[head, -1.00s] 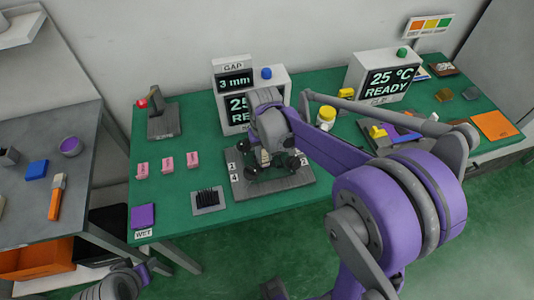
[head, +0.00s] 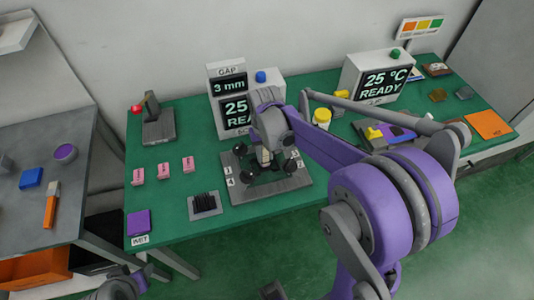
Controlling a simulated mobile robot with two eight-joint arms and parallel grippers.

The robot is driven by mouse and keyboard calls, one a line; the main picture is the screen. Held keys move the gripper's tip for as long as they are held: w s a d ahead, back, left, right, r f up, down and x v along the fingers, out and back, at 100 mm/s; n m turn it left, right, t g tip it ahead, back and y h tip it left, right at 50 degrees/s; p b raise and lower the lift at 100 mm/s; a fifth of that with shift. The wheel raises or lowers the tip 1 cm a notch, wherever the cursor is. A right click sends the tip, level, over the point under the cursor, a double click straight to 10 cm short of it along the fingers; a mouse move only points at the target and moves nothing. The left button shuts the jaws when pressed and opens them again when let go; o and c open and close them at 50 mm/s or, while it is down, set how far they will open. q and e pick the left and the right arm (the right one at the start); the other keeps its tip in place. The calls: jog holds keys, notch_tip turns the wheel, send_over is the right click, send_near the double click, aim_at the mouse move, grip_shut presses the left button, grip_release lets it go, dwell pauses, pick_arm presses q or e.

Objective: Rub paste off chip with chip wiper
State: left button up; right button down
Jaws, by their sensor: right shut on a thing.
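My right gripper (head: 264,157) is over the grey lever fixture (head: 238,191), whose corners carry number labels and which has several black knobs. The gripper is shut on a small pale thing, mostly hidden between the fingers; I cannot tell for sure that it is the chip wiper. The chip and any paste on it are hidden under the gripper, so I cannot tell whether the held thing touches the chip.
Behind the fixture stand a GAP display (head: 229,84) reading 3 mm and a partly hidden box. A 25 °C READY box (head: 378,80) is at the back right. Several pink blocks (head: 163,171), a black-bristled pad (head: 204,204) and a purple WET pad (head: 139,222) lie left on the green table.

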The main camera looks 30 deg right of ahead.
jog(key=shift+w+a+r, duration=0.1)
jog(key=shift+w+a, duration=0.1)
jog(key=shift+a, duration=0.7)
jog(key=shift+s+d, duration=0.4)
jog(key=shift+d, duration=0.25)
jog(key=shift+s+d, duration=0.4)
jog(key=shift+d, duration=0.25)
jog(key=shift+w+a, duration=0.2)
jog(key=shift+a, duration=0.5)
jog(key=shift+w+a, duration=0.15)
jog(key=shift+a, duration=0.55)
jog(key=shift+d+f, duration=0.2)
jog(key=shift+d, duration=0.5)
